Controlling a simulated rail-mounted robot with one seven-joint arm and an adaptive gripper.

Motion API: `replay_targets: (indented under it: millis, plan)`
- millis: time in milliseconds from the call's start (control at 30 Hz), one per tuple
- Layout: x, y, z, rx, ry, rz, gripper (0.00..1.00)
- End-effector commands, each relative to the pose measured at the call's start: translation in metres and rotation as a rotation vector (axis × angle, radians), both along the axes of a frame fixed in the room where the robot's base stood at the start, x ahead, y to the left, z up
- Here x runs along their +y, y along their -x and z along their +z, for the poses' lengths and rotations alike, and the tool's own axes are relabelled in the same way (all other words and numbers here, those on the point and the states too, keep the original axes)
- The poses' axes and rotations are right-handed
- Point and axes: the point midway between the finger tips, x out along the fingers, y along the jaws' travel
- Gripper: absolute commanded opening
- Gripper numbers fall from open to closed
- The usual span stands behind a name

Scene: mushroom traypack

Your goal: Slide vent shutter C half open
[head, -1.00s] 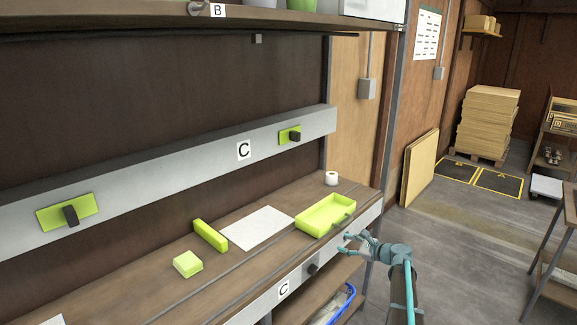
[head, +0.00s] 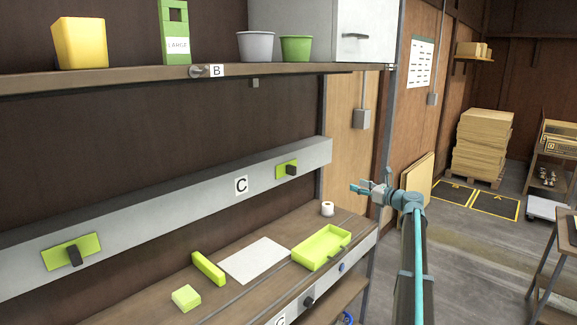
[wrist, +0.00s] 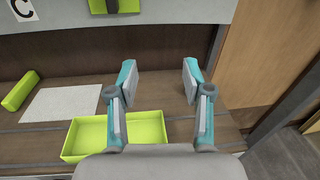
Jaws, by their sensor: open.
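A long grey rail (head: 205,195) with a white C label (head: 241,186) runs along the back wall above the bench. It carries a green plate with a dark knob (head: 291,169) near its right end and another green plate (head: 55,259) with a dark knob at the left. My gripper (head: 364,188) is open and empty, to the right of the rail's end in the head view. In the wrist view my gripper (wrist: 160,76) has its fingers spread above the bench. The right green plate (wrist: 98,6) and the label (wrist: 22,9) show at the top edge there, partly cut off.
A green tray (head: 321,247), white sheet (head: 255,260), green bar (head: 208,268), green block (head: 186,297) and white roll (head: 327,208) lie on the bench. The shelf (head: 120,78) above holds pots and a yellow container. A second knob (head: 308,302) is on the bench front.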

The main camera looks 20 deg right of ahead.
Motion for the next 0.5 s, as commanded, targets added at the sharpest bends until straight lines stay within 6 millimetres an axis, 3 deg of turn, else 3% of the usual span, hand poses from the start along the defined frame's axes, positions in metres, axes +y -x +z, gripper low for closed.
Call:
replay_targets:
  millis: [300,400,500]
  plan:
    - [0.091,-0.085,0.023,-0.006,-0.047,0.084,0.5]
    - [0.117,-0.105,0.028,-0.006,-0.06,0.104,0.5]
    - [0.131,-0.115,0.03,-0.006,-0.067,0.114,0.5]
